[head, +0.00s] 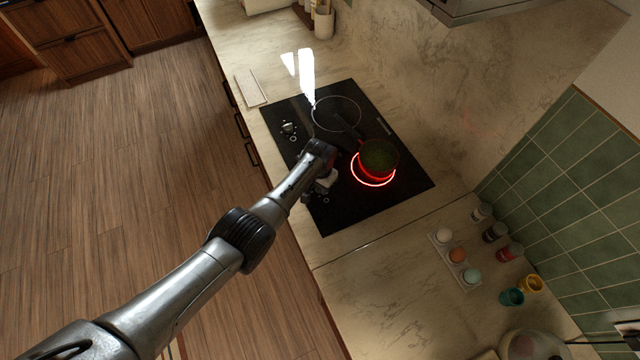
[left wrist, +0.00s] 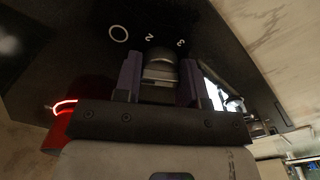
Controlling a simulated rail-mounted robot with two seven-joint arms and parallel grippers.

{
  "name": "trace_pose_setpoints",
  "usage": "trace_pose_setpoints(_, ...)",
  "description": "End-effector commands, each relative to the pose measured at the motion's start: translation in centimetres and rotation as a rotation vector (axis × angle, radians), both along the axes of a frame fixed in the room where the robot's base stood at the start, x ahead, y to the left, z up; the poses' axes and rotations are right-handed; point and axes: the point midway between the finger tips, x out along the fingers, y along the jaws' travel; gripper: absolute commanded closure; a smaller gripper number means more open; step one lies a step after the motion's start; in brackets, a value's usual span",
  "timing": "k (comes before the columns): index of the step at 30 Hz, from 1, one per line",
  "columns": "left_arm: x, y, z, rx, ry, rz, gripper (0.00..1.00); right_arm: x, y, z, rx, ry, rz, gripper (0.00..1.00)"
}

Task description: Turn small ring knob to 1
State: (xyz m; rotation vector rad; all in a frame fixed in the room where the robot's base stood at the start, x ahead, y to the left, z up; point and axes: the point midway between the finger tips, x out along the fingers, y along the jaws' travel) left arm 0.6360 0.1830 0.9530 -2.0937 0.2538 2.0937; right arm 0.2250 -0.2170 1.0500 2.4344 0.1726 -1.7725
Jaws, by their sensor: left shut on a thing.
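The black cooktop (head: 400,193) has a glowing red ring (head: 358,180) with a pot (head: 380,156) of green contents on it, and a larger, unlit ring (head: 336,97). My left gripper (head: 325,184) is over the cooktop's front edge, near the glowing ring. In the left wrist view its purple fingers (left wrist: 159,82) are shut on a dark round knob (left wrist: 160,66), one on each side. The knob's pointer and the 1 cannot be made out. My right gripper is not in view.
A second knob (head: 289,128) stands apart on the cooktop. The pot's handle (head: 347,127) points toward the unlit ring. A tray (head: 443,245) of eggs, jars (head: 495,232) and cups (head: 512,297) stand on the counter to the right. The counter nearest the cooktop there is clear.

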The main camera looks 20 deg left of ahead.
Motion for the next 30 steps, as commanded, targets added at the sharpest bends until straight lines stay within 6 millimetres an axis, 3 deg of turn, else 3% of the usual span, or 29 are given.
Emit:
trace_pose_setpoints(5,0.0,0.0,0.0,0.001,-0.001,0.001,0.86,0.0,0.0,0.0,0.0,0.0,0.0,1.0)
trace_pose_setpoints(6,0.0,0.0,0.0,0.001,-0.001,0.001,0.6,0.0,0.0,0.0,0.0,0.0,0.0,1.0)
trace_pose_setpoints(13,0.0,0.0,0.0,0.001,0.0,0.001,0.38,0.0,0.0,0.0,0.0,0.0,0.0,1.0)
trace_pose_setpoints(23,0.0,0.0,0.5,0.0,0.0,0.001,0.37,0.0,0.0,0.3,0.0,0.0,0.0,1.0)
trace_pose_setpoints(30,0.1,0.1,4.2,0.0,-0.004,0.002,0.37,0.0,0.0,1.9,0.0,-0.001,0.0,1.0)
